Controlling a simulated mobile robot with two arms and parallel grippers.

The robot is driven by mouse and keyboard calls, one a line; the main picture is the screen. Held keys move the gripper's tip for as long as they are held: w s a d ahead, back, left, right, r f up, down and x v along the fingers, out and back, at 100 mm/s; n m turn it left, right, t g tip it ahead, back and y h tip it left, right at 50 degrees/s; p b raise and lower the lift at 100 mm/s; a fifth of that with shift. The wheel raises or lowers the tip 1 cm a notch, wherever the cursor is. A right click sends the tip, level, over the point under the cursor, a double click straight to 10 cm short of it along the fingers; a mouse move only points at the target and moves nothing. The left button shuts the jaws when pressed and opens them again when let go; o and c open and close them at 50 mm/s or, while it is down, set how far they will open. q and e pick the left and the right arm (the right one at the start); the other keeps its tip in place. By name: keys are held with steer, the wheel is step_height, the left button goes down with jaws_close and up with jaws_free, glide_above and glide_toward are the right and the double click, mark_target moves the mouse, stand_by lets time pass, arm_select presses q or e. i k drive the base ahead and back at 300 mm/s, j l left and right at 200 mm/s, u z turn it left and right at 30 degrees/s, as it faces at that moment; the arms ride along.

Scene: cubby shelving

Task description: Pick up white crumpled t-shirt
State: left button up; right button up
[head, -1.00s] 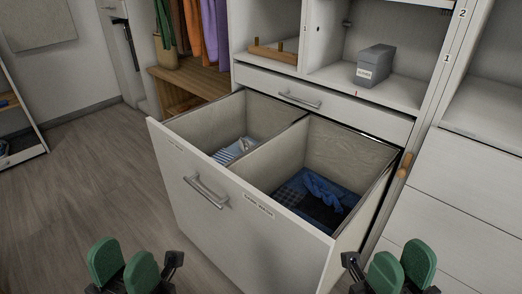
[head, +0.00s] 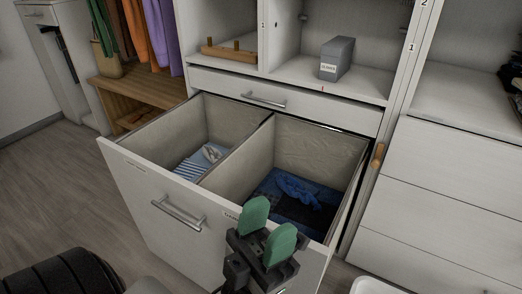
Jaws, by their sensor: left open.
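A small whitish crumpled cloth (head: 212,152) lies in the left compartment of the pulled-out bin drawer (head: 170,190). A blue-and-white striped cloth (head: 193,167) lies beside it, partly touching it. I cannot tell for sure that the whitish cloth is a t-shirt. My left gripper (head: 268,229) is open and empty, with its green fingertips over the drawer's front edge by the right compartment. It is apart from the whitish cloth and hides part of the drawer front. My right gripper is not in view.
The right compartment holds blue and dark clothes (head: 298,195). A divider (head: 238,150) separates the compartments. A closed drawer (head: 275,98) sits just above the bin. A grey box (head: 337,58) and a wooden rack (head: 228,50) stand on shelves above. Open floor (head: 60,195) lies to the left.

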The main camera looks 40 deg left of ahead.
mark_target(213, 154)
steer(key=j+z, duration=0.15)
steer(key=j, duration=0.3)
steer(key=k+j+z, duration=0.15)
steer(key=j, duration=0.3)
steer(key=k+j+z, duration=0.15)
steer(key=j, duration=0.25)
steer(key=j+z, duration=0.15)
steer(key=j, duration=0.3)
steer(key=k+j+z, duration=0.15)
steer(key=j, duration=0.25)
steer(key=k+j+z, duration=0.15)
steer(key=j, duration=0.25)
steer(key=k+j, duration=0.2)
steer(key=k+j+u, duration=0.1)
steer(key=j, duration=0.35)
steer(key=i+l+z, duration=0.1)
steer(key=i+l, duration=0.15)
steer(key=i, duration=0.25)
